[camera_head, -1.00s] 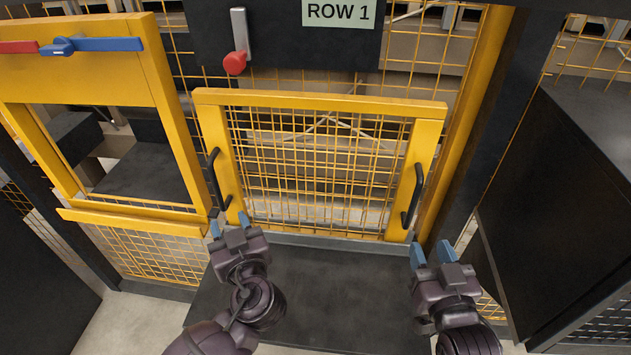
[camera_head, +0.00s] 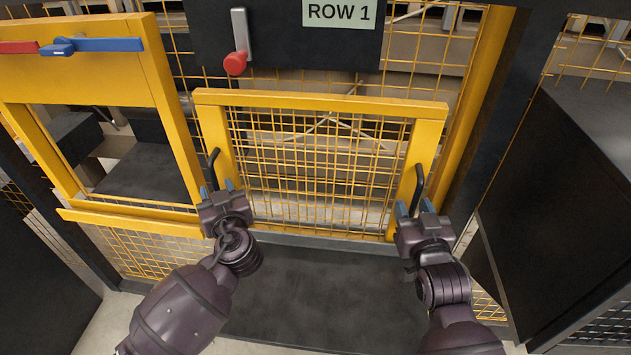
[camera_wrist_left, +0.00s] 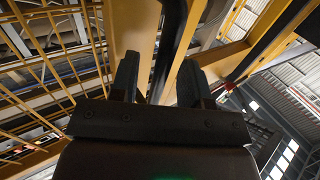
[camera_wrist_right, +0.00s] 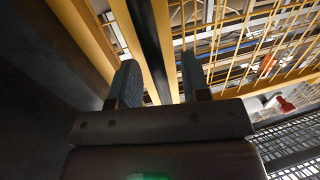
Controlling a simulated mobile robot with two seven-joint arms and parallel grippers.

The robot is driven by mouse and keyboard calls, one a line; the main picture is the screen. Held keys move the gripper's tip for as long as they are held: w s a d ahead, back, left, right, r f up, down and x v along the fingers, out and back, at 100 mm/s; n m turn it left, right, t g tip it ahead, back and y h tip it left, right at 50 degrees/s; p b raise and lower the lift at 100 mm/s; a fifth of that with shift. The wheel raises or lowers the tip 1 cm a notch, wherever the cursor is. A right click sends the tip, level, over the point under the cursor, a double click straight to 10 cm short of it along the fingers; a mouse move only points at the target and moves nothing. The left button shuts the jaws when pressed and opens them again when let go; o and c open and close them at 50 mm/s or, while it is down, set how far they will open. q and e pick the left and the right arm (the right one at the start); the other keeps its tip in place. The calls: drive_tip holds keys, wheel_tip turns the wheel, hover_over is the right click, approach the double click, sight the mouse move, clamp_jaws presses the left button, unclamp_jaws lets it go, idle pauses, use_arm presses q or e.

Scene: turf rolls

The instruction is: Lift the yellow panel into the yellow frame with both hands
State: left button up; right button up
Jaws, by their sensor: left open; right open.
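The yellow panel (camera_head: 320,103), with a wire-mesh middle, stands upright at the back of a dark bench. It has a black left handle (camera_head: 213,163) and a black right handle (camera_head: 419,183). My left gripper (camera_head: 217,190) is open at the left handle, whose dark bar shows between its fingers in the left wrist view (camera_wrist_left: 168,45). My right gripper (camera_head: 414,208) is open at the right handle, whose bar shows between its fingers in the right wrist view (camera_wrist_right: 150,45). The handles' lower parts are hidden by the grippers. The yellow frame (camera_head: 168,120), with an open middle, is at the left.
The dark bench top (camera_head: 310,290) is bare. A red-knobbed lever (camera_head: 236,58) hangs above the panel, beside a ROW 1 sign (camera_head: 339,13). A blue latch bar (camera_head: 100,45) crosses the frame's top. A dark cabinet (camera_head: 560,200) stands at the right.

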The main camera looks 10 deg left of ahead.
use_arm(q)
drive_tip(key=shift+w+a, duration=0.1)
drive_tip(key=shift+w, duration=0.05)
use_arm(e)
drive_tip(key=shift+w, duration=0.15)
use_arm(q)
clamp_jaws()
use_arm(e)
clamp_jaws()
idle(1.0)
use_arm(q)
drive_tip(key=shift+r, duration=0.1)
